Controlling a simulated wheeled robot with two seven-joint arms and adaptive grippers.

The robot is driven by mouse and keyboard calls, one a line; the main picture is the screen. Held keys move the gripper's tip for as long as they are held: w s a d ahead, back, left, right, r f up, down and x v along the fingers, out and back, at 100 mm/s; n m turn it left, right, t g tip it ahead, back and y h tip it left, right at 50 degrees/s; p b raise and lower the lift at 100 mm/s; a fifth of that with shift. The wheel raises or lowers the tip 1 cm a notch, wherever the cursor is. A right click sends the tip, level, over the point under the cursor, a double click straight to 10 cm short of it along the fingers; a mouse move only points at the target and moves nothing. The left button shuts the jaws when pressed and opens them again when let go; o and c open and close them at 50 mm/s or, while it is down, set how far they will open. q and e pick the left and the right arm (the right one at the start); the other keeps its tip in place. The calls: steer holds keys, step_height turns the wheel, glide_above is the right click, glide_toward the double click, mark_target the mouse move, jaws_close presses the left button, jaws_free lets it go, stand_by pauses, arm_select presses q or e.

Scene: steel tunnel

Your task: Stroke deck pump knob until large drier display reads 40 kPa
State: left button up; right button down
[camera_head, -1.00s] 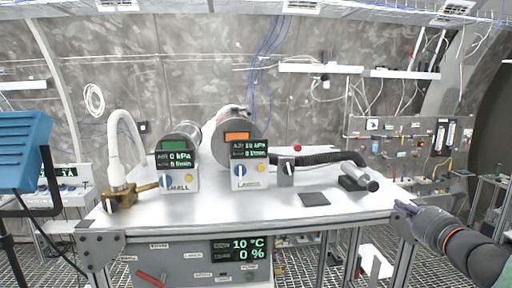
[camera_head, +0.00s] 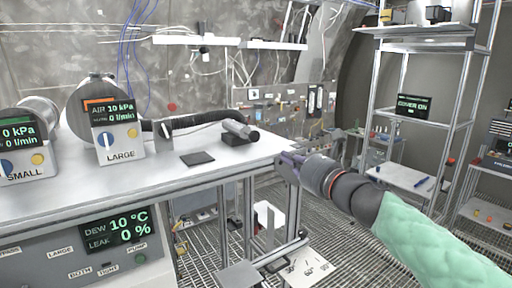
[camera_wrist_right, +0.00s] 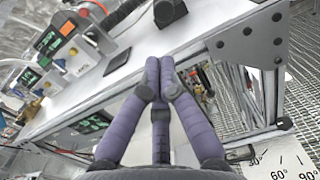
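The large drier (camera_head: 118,155) stands on the table, labelled LARGE. Its display (camera_head: 113,111) reads AIR 10 kPa and 0 l/min. A black hose (camera_head: 185,122) runs from beside it toward the deck pump (camera_head: 238,131), which appears to be the grey and black cylinder lying near the table's right end. In the right wrist view its dark rounded end (camera_wrist_right: 170,12) seems to show beyond my fingers. My right gripper (camera_head: 285,160) is at the table's right front corner, apart from the pump. In the wrist view its purple fingers (camera_wrist_right: 159,72) are together and empty. My left gripper is out of view.
The small drier (camera_head: 22,165) stands at left, partly cut off. A dark flat pad (camera_head: 197,158) lies in front of the pump. The panel below the table (camera_head: 230,172) reads DEW 10 °C and LEAK 0 %. A shelf rack (camera_head: 415,125) stands at right over grated floor.

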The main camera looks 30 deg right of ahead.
mark_target(253, 138)
steer(key=shift+w, duration=0.1)
steer(key=w, duration=0.4)
steer(key=w+p, duration=0.1)
steer(key=w, duration=0.4)
steer(key=w+a, duration=0.1)
steer(key=w, duration=0.3)
steer(key=shift+w+r, duration=0.3)
steer(key=shift+w, duration=0.1)
